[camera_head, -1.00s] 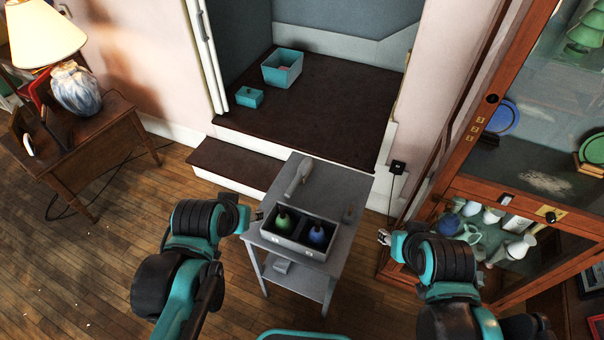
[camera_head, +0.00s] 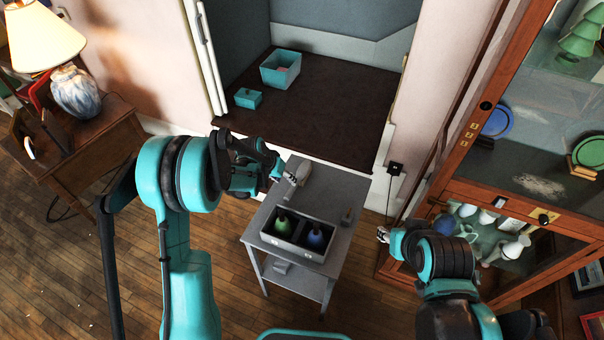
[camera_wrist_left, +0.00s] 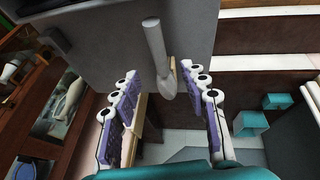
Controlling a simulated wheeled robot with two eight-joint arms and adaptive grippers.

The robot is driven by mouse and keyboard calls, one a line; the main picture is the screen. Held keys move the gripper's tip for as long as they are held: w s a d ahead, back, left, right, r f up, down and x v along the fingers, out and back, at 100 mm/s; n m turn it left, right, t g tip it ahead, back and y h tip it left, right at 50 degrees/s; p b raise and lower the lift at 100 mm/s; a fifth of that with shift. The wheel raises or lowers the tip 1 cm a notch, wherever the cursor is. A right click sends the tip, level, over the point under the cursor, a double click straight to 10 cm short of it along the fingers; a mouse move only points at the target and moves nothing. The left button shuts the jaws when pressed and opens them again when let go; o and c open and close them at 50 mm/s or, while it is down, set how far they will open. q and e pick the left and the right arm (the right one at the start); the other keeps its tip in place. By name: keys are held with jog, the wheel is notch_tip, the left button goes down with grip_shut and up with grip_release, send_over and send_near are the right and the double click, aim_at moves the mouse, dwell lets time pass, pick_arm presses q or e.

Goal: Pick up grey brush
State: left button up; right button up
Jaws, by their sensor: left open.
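The grey brush (camera_head: 303,170) lies near the far left edge of the grey side table (camera_head: 335,185). In the left wrist view its pale handle (camera_wrist_left: 155,42) points up the picture, and its head with a tan side is between and beyond my fingertips. My left gripper (camera_head: 289,178) is at the brush in the head view and hides part of it. In the left wrist view my left gripper (camera_wrist_left: 166,80) is open, with purple-padded fingers apart on both sides of the brush and no clear contact. My right gripper (camera_head: 383,235) is right of the table, small and unclear.
A divided grey box (camera_head: 283,244) with a green and a blue bottle stands on the table's near half. A small brown object (camera_head: 347,214) is to its right. A glass cabinet (camera_head: 470,140) stands right; teal boxes (camera_head: 281,70) sit in the alcove.

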pick_arm(q)
jog(key=x, duration=0.4)
jog(key=shift+a+f+b, duration=0.1)
jog(key=shift+f+b, duration=0.1)
jog(key=shift+b, duration=0.15)
jog(key=b+x, duration=0.2)
jog(key=x, duration=0.3)
jog(key=shift+w+d+f, duration=0.15)
jog(key=shift+w+d, duration=0.1)
grip_shut()
